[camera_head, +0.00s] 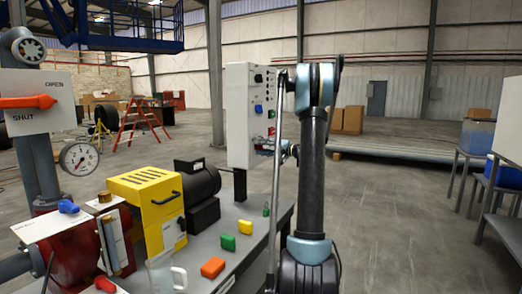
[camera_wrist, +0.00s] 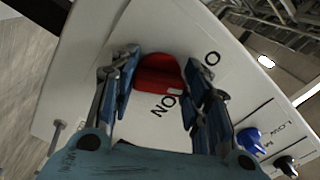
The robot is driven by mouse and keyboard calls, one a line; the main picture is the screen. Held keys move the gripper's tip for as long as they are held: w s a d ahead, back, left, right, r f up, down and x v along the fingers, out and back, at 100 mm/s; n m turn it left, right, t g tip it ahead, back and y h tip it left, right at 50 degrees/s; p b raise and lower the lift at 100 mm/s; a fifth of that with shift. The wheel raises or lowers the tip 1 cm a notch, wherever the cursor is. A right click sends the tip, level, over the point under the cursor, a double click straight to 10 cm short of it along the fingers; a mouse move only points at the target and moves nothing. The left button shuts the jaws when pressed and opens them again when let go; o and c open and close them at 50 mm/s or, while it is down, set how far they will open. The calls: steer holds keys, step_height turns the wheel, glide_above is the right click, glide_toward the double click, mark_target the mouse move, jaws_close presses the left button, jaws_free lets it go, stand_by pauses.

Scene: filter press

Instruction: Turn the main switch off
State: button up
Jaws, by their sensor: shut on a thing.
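The main switch is a red knob (camera_wrist: 158,72) on the pale face of a control box (camera_head: 238,120). In the wrist view it sits between the two fingers of my gripper (camera_wrist: 161,88), which is shut on it. The word ON shows upside down near the knob's lower edge. A letter O shows at the upper right, with the rest of that word hidden by a finger. In the head view my gripper (camera_head: 272,142) is at the lower part of the box's right face, and the knob is small there and partly hidden.
A blue knob (camera_wrist: 248,138) and a black knob (camera_wrist: 287,165) are on the same face. Below the box, a bench (camera_head: 250,240) carries a yellow-housed machine (camera_head: 150,205), a black motor (camera_head: 198,190) and coloured blocks.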

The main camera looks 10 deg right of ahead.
steer(key=shift+f+n, duration=0.2)
steer(key=shift+n, duration=1.7)
steer(key=shift+w+d, duration=0.1)
steer(key=o, duration=1.1)
steer(key=shift+w+f, duration=0.1)
steer(key=shift+c, duration=0.2)
steer(key=v, duration=1.2)
